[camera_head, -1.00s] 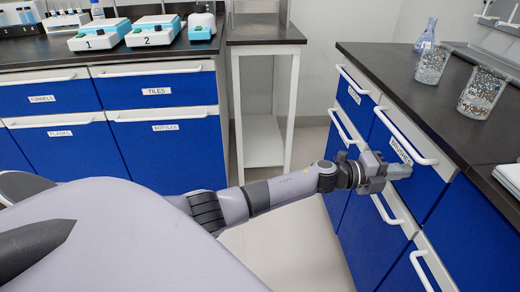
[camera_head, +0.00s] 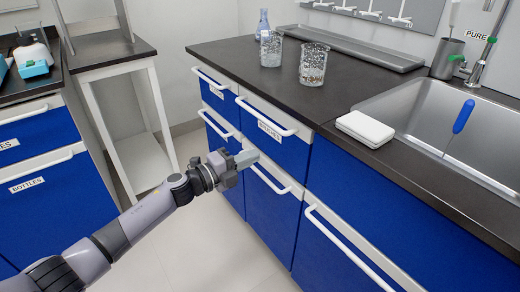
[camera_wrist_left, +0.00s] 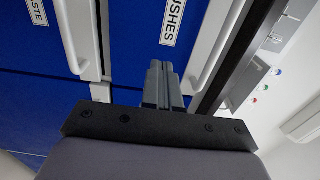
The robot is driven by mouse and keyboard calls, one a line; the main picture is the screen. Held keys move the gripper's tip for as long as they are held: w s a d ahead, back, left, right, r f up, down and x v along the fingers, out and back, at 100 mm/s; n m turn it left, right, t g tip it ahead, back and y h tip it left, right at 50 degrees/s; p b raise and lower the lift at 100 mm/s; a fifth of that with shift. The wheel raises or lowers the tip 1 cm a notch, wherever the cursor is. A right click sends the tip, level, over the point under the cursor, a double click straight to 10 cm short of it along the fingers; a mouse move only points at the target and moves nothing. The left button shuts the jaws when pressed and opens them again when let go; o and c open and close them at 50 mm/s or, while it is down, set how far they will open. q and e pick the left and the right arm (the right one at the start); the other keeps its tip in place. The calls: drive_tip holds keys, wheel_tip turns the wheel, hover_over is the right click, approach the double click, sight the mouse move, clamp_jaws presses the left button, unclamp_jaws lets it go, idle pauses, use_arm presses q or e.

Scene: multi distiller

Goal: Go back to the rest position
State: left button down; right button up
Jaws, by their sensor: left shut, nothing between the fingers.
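My left arm comes in from the lower left of the head view. Its gripper (camera_head: 246,158) is in front of the blue drawers, at the height of the handles below the brushes drawer (camera_head: 272,136). In the left wrist view the two grey fingers (camera_wrist_left: 158,82) are together with nothing between them. They point at the cabinet front, near the brushes label. I cannot tell whether the fingertips touch the cabinet. The right gripper is not in view.
White handles (camera_head: 267,118) stick out from the cabinet front. On the dark counter stand two beakers (camera_head: 313,66), a flask (camera_head: 263,27), a white box (camera_head: 365,128) and a sink (camera_head: 440,115) with a blue-handled tool (camera_head: 463,117). Free floor (camera_head: 205,240) lies under my arm.

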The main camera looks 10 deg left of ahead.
use_arm(q)
drive_tip(key=shift+v, duration=3.2)
drive_tip(key=s+d+f+n+g+y, duration=0.15)
drive_tip(key=s+f+n+y, duration=0.45)
drive_tip(key=s+n, duration=0.65)
drive_tip(key=s+d+f+n+g+y, duration=0.1)
drive_tip(key=s+f+n+g+y, duration=0.15)
drive_tip(key=s+f+n, duration=0.8)
drive_tip(key=s+a+r+p, duration=0.1)
drive_tip(key=s+r+p, duration=0.1)
drive_tip(key=r+p, duration=0.6)
drive_tip(key=s+a+r+y+p, duration=0.1)
drive_tip(key=s+r+p, duration=0.1)
drive_tip(key=r+p, duration=0.7)
drive_tip(key=p, duration=0.3)
drive_tip(key=shift+s+r+n+t, duration=0.2)
drive_tip(key=shift+s+n+t, duration=0.1)
drive_tip(key=shift+n+t, duration=0.1)
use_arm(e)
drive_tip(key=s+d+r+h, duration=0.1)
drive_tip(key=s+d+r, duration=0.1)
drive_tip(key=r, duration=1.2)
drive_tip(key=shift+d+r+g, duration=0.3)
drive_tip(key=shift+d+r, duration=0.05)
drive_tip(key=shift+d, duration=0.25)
